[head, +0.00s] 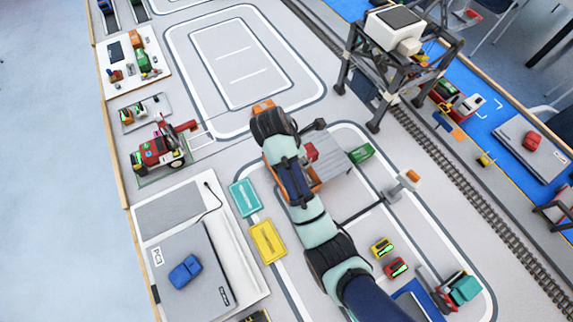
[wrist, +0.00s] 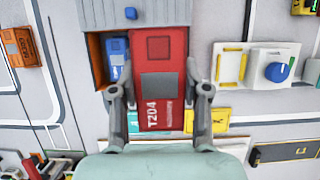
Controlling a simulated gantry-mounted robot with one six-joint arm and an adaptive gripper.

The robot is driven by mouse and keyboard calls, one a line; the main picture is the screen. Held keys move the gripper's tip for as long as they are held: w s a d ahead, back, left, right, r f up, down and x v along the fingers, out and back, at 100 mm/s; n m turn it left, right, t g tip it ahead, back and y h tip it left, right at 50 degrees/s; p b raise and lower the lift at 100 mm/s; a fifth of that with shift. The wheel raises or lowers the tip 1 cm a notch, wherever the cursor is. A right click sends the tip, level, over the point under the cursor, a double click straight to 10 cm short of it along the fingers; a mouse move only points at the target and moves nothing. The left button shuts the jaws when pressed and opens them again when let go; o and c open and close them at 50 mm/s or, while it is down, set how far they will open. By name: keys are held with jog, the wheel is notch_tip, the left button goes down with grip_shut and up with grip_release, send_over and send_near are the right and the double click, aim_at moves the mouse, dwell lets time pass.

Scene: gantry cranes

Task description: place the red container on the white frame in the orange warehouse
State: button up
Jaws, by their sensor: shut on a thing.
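A blue container (wrist: 117,62) stands inside the warehouse, just left of the red one. In the head view my arm covers much of the warehouse (head: 338,155), and a bit of red (head: 311,152) shows by its roof. I cannot make out the white frame.
A green container (head: 361,153) lies right of the warehouse. An orange container (wrist: 20,47) lies to the left in the wrist view. A white base with a blue knob (wrist: 275,70) stands to the right. Teal (head: 244,198) and yellow (head: 268,241) plates lie left of my arm.

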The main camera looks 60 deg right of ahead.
notch_tip(320, 180, down, 19)
jog(key=b, duration=0.6)
jog(key=shift+a+f, duration=0.1)
jog(key=shift+f, duration=0.05)
jog(key=o, duration=0.9)
jog(key=shift+o, duration=0.2)
jog(key=p+v, duration=0.4)
jog(key=v, duration=0.8)
